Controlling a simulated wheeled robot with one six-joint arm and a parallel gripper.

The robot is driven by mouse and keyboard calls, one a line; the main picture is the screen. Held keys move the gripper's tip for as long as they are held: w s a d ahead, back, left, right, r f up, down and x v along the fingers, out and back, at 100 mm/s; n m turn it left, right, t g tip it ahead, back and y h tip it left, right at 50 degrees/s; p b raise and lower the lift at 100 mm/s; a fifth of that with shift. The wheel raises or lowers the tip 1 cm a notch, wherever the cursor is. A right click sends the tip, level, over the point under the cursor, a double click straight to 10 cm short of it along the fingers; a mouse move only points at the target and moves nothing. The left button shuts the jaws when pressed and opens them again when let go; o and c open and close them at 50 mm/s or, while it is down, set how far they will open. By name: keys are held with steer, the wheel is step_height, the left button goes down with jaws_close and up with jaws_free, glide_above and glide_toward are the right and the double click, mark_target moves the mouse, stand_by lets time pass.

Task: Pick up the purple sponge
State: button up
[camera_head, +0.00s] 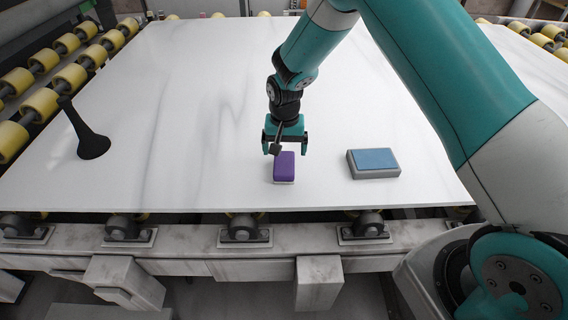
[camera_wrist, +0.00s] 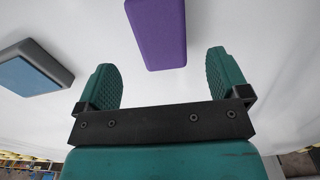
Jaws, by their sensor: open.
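The purple sponge (camera_head: 284,165) lies on the white stone slab near its front edge, with a pale layer under the purple one. My gripper (camera_head: 286,148) is just above and behind it in the head view, pointing down. In the wrist view the sponge (camera_wrist: 157,30) is beyond the fingertips, roughly in line with the gap between them and cut off by the top edge. My gripper (camera_wrist: 163,75) is open, with nothing between its two green fingers. I cannot tell the exact height between fingers and sponge.
A blue-topped grey block (camera_head: 374,162) lies to the right of the sponge; it also shows at the left in the wrist view (camera_wrist: 30,70). A black flared object (camera_head: 90,142) stands at the far left. The slab (camera_head: 180,100) is otherwise clear, with yellow rollers (camera_head: 40,103) beside it.

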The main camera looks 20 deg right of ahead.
mark_target(284, 162)
steer(key=shift+f+p, duration=1.05)
steer(key=shift+f, duration=2.15)
steer(key=shift+c, duration=0.2)
steer(key=c, duration=0.9)
